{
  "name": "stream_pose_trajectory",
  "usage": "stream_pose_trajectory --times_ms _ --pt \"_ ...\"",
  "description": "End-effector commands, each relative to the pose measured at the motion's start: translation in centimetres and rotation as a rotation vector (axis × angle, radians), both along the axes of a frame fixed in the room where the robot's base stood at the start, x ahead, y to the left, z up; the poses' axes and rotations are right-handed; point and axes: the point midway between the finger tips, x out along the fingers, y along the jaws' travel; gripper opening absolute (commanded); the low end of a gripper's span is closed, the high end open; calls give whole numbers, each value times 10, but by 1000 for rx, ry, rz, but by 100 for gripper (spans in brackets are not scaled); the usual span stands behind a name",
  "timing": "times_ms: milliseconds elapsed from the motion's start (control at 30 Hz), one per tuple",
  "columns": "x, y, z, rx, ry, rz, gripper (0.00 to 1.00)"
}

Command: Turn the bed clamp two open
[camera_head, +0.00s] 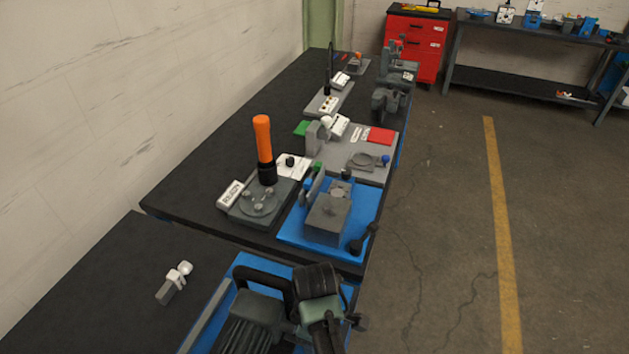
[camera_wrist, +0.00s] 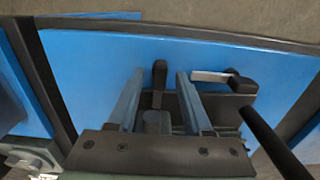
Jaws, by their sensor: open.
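In the wrist view, my gripper (camera_wrist: 160,76) is open, with its two blue-grey fingers apart over a blue bed plate (camera_wrist: 90,75). A short dark upright lever (camera_wrist: 158,90) shows between the fingers, with a gap on each side. To the right, a black clamp-like part (camera_wrist: 242,85) has a pale bar at its left and a long black rod (camera_wrist: 275,137) running to the lower right. I cannot tell which part is bed clamp two. In the head view, the blue bed (camera_head: 250,262) is at the bottom, largely hidden by a grey-green motor-like body (camera_head: 252,318) and dark arm-like parts.
Another blue plate (camera_head: 292,229) with a grey block and black levers lies just beyond. A grey fixture with an orange handle (camera_head: 263,138) stands left of it. A small white-knobbed piece (camera_head: 174,281) lies on the near-left black table. The floor at right is clear.

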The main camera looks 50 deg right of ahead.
Motion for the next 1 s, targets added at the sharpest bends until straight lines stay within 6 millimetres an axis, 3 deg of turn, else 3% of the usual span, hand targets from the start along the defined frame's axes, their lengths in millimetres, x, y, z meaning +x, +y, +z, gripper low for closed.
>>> stream_pose_trajectory --times_ms 300,567,1000 --pt "0 0 -3 1 0 0 48" --pt "0 0 -3 1 0 0 1" --pt "0 1 -2 2 1 -18 0"
